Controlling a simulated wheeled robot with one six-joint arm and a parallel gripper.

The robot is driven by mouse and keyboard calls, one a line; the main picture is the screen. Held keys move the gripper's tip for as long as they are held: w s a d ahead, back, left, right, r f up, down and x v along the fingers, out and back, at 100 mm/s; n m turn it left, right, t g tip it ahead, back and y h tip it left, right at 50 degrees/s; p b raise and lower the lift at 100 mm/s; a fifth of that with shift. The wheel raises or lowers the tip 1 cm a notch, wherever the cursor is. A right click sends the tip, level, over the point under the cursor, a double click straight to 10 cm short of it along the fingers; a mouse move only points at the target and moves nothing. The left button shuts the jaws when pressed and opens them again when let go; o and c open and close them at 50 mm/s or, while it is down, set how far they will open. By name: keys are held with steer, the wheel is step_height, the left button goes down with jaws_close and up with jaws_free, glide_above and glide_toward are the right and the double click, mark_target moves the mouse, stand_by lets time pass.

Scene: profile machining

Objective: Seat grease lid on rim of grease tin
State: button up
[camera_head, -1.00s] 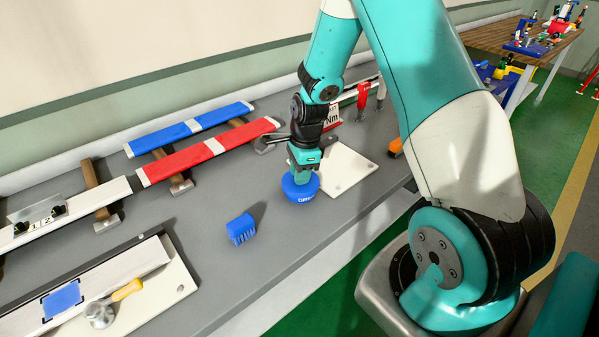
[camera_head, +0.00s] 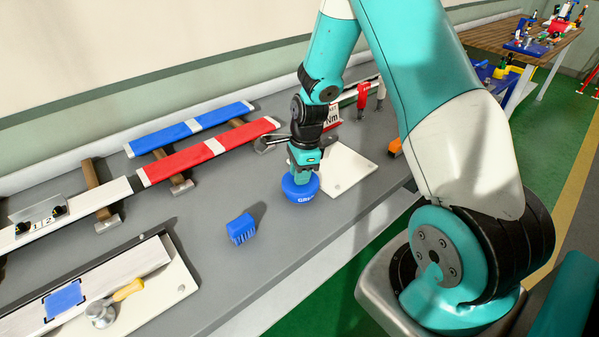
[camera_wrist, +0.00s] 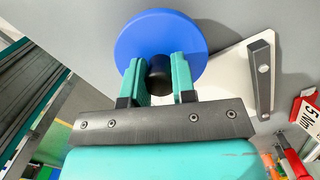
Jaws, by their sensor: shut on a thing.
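In the head view my gripper (camera_head: 302,170) points down directly over the tin. Lid and tin merge into one blue shape there, so I cannot tell whether the lid sits flat on the rim. The lid hides the tin in the wrist view.
A white board (camera_head: 345,168) lies just right of the tin. A blue brush (camera_head: 241,228) stands to the front left. Red (camera_head: 210,151) and blue (camera_head: 190,128) bars lie on supports behind left. The bench is clear between brush and tin.

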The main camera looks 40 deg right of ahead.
steer(key=o, duration=1)
steer(key=shift+r, duration=0.1)
step_height(320, 180, up, 17)
steer(key=d+b, duration=0.2)
steer(key=shift+s, duration=0.35)
steer(key=s+a+r+n+y, duration=0.1)
steer(key=s+a+r+n, duration=0.1)
steer(key=s+a+n, duration=0.45)
steer(key=s+a+r+n, duration=0.2)
steer(key=s+a+n, duration=0.1)
steer(key=a+n, duration=0.65)
steer(key=s+a+r+n+y, duration=0.1)
steer(key=s+a+n, duration=0.7)
steer(key=s+n, duration=0.4)
steer(key=shift+a+n+g+y, duration=0.2)
steer(key=shift+n+g+y, duration=0.15)
steer(key=shift+n, duration=0.25)
